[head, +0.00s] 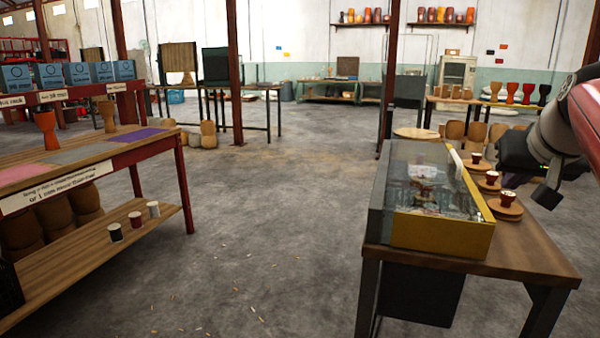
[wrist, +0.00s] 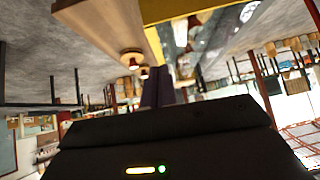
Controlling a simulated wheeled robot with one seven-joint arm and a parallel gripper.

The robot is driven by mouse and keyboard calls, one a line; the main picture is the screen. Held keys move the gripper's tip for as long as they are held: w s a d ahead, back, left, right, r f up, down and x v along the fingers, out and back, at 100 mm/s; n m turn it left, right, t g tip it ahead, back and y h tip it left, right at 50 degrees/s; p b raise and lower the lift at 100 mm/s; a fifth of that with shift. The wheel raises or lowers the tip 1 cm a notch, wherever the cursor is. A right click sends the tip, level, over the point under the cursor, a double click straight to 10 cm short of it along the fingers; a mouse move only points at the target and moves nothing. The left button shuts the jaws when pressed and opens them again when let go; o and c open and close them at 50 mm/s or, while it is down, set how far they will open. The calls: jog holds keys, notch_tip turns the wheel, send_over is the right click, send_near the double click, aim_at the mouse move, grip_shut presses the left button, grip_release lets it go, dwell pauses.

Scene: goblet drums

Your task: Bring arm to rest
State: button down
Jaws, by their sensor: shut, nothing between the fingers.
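My arm comes in at the right edge of the head view. My gripper (head: 547,195) is dark, shut and empty, and hangs in the air at the right of the near table (head: 540,262). Small dark red cups stand on round wooden boards there, the nearest cup (head: 507,198) just left of my gripper. The dark gripper housing (wrist: 165,145) fills the lower part of the wrist view, where the scene appears upside down.
A glass-topped case (head: 440,238) with a yellow side stands on the near table. A red-framed bench (head: 130,155) with a lower shelf is at the left, holding goblet drums and cups. The concrete floor (head: 270,230) between is open, with scattered chips. Posts (head: 234,70) stand behind.

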jog(key=s+a+f+n+g+y, duration=0.1)
jog(key=s+a+f+n, duration=0.1)
jog(key=s+a+f, duration=0.5)
jog(key=s+a+f+n+g+y, duration=0.1)
jog(key=s+a+f, duration=0.7)
jog(key=a+f, duration=0.9)
jog(key=shift+f+n+g+y, duration=0.4)
jog(key=shift+f+n, duration=0.1)
jog(key=shift+n, duration=0.2)
jog(key=shift+s+d, duration=0.1)
